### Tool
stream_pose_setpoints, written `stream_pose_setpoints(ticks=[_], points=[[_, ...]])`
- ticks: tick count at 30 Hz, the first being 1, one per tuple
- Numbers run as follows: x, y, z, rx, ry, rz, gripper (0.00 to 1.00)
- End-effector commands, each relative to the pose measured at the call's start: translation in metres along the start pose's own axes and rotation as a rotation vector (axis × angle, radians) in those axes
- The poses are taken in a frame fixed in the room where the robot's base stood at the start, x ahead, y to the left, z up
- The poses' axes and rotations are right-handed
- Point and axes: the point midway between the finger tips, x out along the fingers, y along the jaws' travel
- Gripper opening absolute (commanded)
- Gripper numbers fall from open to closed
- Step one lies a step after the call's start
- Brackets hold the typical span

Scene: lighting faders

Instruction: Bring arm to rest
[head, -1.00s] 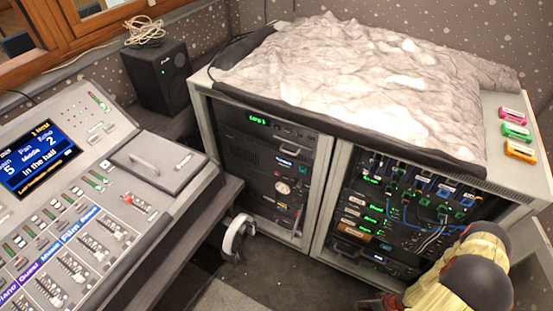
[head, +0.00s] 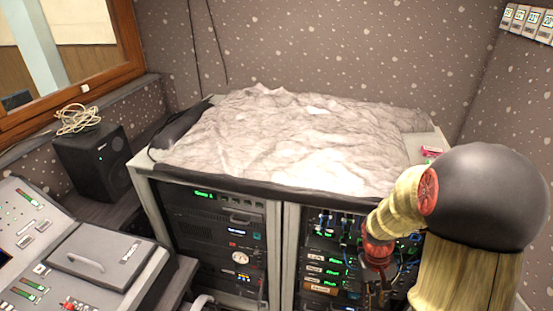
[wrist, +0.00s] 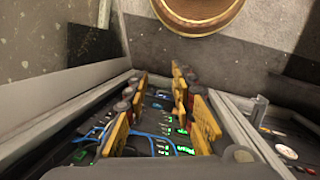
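My arm (head: 470,225) shows at the right of the head view, with yellow links and a large black joint. It bends in front of the right bay of the equipment rack (head: 277,240). My gripper (wrist: 158,82) points downward in the wrist view. Its two yellow fingers are spread apart with nothing between them. In the head view the gripper is mostly cut off at the bottom edge. Lit rack units and blue cables (wrist: 150,140) show behind the fingers in the wrist view.
A crumpled grey cover (head: 290,140) lies on top of the rack. A black speaker (head: 92,165) with a coiled cable stands at left, beside the mixing console (head: 60,265). A round wooden object (wrist: 197,12) stands on the floor in the wrist view.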

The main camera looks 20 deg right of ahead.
Motion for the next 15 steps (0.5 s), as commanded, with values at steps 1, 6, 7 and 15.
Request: stream_pose_setpoints(ticks=[1,6,7,15], points=[[-0.026,-0.012,0.008,0.005,0.023,-0.005,0.25],[-0.090,-0.051,0.041,0.014,0.089,-0.044,0.25],[-0.101,-0.057,0.046,0.012,0.105,-0.052,0.25],[-0.184,-0.111,0.091,-0.049,0.311,-0.121,0.25]])
